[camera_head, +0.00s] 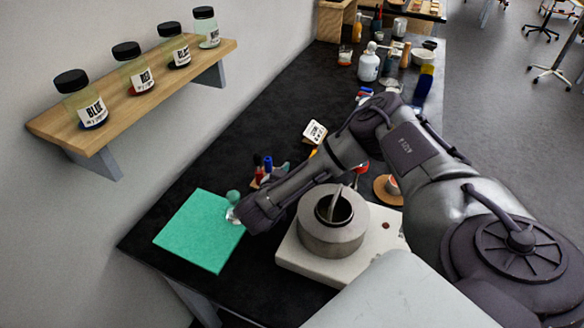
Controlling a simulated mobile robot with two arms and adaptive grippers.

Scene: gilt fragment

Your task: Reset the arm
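My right arm (340,155) comes in from the right and reaches across the dark bench to the left. Its dark end (258,212), where the gripper is, hangs low near the right edge of a green mat (195,235). The fingers cannot be made out, so whether they are open or shut does not show. A small clear item with a green round top (233,197) stands right beside the arm's end; I cannot tell whether they touch. My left gripper is not in view.
A metal pot (333,232) sits on a white hotplate (292,257) just under my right forearm. Small red and blue items (265,170) and a labelled white card (315,131) lie behind the arm. A wall shelf (50,125) holds several labelled jars. Bottles (368,66) crowd the far end.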

